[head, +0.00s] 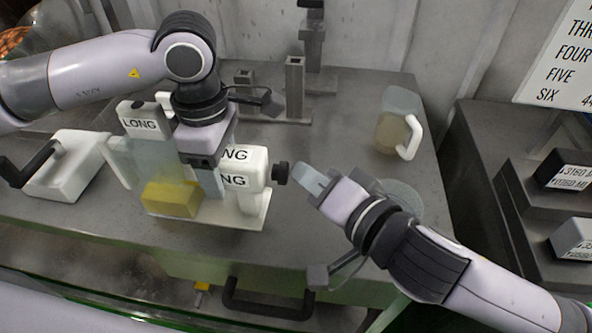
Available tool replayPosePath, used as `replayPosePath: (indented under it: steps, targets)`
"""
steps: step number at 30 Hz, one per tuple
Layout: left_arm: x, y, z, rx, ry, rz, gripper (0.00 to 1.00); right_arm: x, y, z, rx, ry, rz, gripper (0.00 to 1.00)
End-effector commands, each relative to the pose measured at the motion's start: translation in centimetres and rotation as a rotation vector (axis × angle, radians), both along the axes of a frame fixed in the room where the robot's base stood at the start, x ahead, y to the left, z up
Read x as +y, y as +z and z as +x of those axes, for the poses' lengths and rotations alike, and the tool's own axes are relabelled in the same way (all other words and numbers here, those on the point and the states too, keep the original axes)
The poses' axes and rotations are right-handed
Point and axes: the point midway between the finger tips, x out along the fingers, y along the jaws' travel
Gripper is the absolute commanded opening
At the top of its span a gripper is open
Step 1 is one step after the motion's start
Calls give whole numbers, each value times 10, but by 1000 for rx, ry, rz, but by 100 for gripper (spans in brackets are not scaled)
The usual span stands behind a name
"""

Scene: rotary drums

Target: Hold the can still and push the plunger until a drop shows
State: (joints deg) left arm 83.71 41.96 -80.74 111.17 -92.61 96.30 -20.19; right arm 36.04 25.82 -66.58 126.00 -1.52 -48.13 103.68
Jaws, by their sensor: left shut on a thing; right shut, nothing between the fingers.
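A white can-like body (240,160) marked "NG" stands on a white base plate, partly hidden by my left gripper. A dark round plunger knob (281,173) sticks out of its right side. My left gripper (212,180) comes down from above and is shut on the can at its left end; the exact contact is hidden. My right gripper (310,182) is shut and empty, pointing left at the knob with a small gap between them. I see no clear drop at the can.
A clear container with yellow contents (172,200) stands left of the can, beside a block marked "LONG" (140,124). A white box with a black handle (68,165) is at left. A jug (393,133) and grey posts (295,88) stand behind. A clear round dish (402,196) is partly behind my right arm.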

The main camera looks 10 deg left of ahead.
Motion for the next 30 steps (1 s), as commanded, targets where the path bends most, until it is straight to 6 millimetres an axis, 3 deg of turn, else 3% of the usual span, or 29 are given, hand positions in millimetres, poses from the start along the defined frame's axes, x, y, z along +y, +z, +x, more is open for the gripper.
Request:
replayPosePath:
  steps: [11, 23, 30]
  targets:
    - [0, -5, -3, 12, -3, 3, 7, -22, 0, -1, 0, 2, 2, 0]
    - [0, -5, -3, 12, -3, 3, 7, -26, -1, 0, 0, 0, 0, 0]
    - [0, -5, -3, 12, -3, 3, 7, -48, -1, 1, 1, -2, -2, 0]
